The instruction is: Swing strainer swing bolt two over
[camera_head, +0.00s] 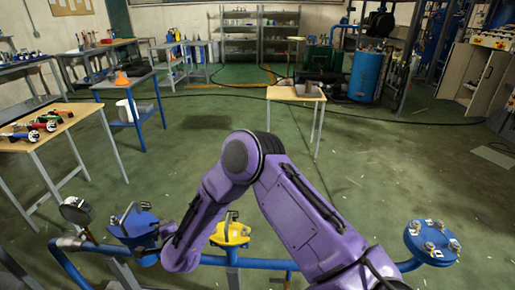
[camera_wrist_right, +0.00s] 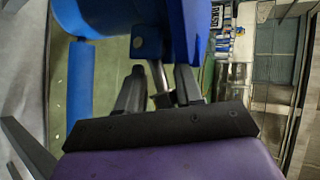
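The blue strainer (camera_head: 134,226) stands on the blue pipe at the lower left of the head view, with metal swing-bolt parts on its top. Its blue body (camera_wrist_right: 185,25) fills the top of the right wrist view. My right arm reaches down to the strainer's right side. In the wrist view my right gripper (camera_wrist_right: 160,75) has its two black fingers apart, with a metal bolt (camera_wrist_right: 161,88) showing between them under a blue lug. I cannot tell whether the fingers touch the bolt. In the head view my right gripper is mostly hidden by my forearm. My left gripper is not in view.
A gauge (camera_head: 77,210) stands left of the strainer. A yellow-topped fitting (camera_head: 231,232) is to its right, partly behind my arm. A blue flange with bolts (camera_head: 433,242) is at the far right.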

